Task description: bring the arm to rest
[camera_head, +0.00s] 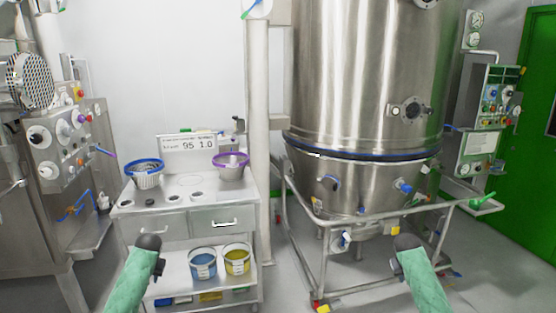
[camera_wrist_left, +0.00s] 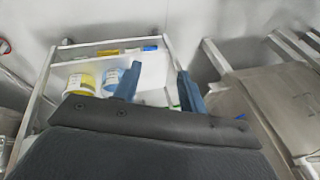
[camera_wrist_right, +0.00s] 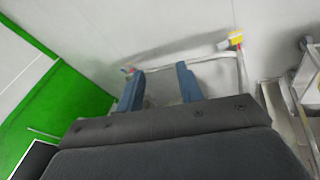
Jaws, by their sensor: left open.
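My left arm (camera_head: 135,278), in a green sleeve with a dark end, comes up from the bottom left of the head view, in front of the trolley. My right arm (camera_head: 424,278) comes up at the lower right, in front of the steel vessel's frame. In the left wrist view my left gripper (camera_wrist_left: 158,86) has its two blue fingers spread with nothing between them. In the right wrist view my right gripper (camera_wrist_right: 160,87) also has its fingers apart and empty. The fingers cannot be made out in the head view.
A large steel vessel (camera_head: 350,80) in a railed frame (camera_head: 330,225) is at right. Grey floor lies between.

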